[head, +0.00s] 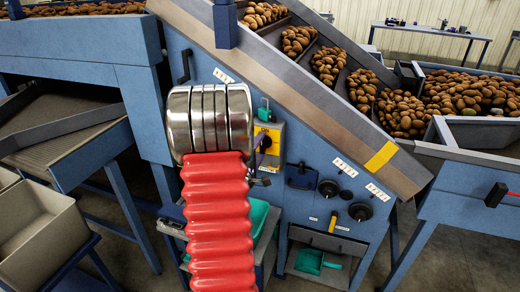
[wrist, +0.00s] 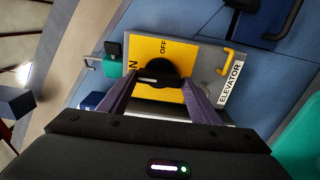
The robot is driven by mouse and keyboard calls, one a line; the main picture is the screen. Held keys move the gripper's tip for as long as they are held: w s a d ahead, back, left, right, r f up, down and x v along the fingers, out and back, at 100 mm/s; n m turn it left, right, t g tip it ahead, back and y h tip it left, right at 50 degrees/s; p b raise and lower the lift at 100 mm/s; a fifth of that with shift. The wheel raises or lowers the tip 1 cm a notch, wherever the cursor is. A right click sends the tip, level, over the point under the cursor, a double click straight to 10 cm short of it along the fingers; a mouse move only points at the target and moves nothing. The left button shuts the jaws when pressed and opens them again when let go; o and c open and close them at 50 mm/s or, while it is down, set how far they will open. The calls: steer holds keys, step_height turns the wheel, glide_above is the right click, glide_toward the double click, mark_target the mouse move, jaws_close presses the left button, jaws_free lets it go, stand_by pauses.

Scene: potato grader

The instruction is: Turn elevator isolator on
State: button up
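The elevator isolator is a grey box with a yellow plate (wrist: 190,62) and a black round knob (wrist: 157,72). Its ELEVATOR label (wrist: 230,82) shows in the wrist view, which sees the panel turned sideways. The knob's white mark points left, toward the partly hidden ON lettering; OFF is at the top. My gripper (wrist: 158,88) is open, its two purple fingers either side of the knob with slight gaps seeming to show. Contact is hard to tell. In the head view the isolator (head: 276,131) is partly covered by my arm, and the gripper is mostly hidden.
A teal padlock-like piece (wrist: 110,70) hangs beside the isolator. Other black knobs (head: 360,211) and a dark handle (head: 301,176) sit right on the blue panel. A potato-filled conveyor (head: 330,65) slopes above. A grey crate (head: 45,235) stands left.

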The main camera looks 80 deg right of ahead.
steer(key=o, duration=0.4)
steer(key=a, duration=0.9)
steer(key=w+a, duration=0.1)
steer(key=a, duration=0.3)
steer(key=shift+w+a, duration=0.1)
steer(key=shift+a, duration=0.3)
steer(key=shift+f, duration=0.1)
